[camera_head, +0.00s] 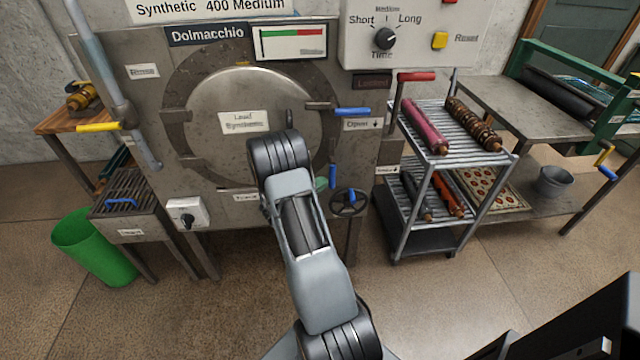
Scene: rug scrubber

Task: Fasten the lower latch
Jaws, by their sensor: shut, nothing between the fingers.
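The round steel door (215,105) of the large machine has a paper label on it and sits in a dark ring. At its upper right, a latch with a blue handle (352,112) lies level beside a label reading "Open". Lower down, a short blue handle (332,175), which looks like the lower latch, stands upright beside the ring. A small green piece (320,184) shows next to it, partly behind my arm. My arm rises in front of the door and covers its lower right part. My gripper is hidden behind the arm, so its contact with the latch cannot be seen.
A black handwheel (349,202) sits just right of the lower handle. A rack (486,158) with rolled rugs stands to the right, before a metal table (505,100). A green bin (95,245) is at left. The floor in front is clear.

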